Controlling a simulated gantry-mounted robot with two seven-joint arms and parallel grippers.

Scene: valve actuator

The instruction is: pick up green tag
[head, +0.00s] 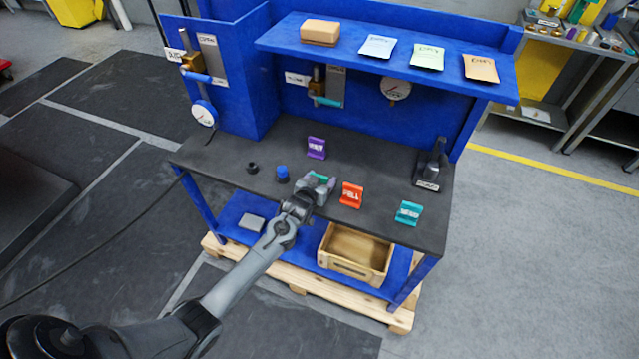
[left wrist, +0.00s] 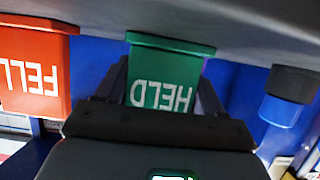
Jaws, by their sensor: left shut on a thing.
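The green tag (left wrist: 165,75), lettered HELD, shows upside down in the left wrist view between the fingers of my left gripper (left wrist: 165,98). In the head view my left gripper (head: 318,186) is over the dark tabletop (head: 240,155), shut on the green tag (head: 319,177), of which only a small part shows. The gripper hides the rest of the tag, and I cannot tell whether the tag touches the table. My right gripper is in neither view.
An orange-red tag (head: 351,195) stands just right of the gripper, a teal tag (head: 409,212) farther right, a purple tag (head: 316,147) behind. A blue-topped knob (head: 282,174) and a black knob (head: 252,168) are at left. A black stand (head: 430,165) is at right.

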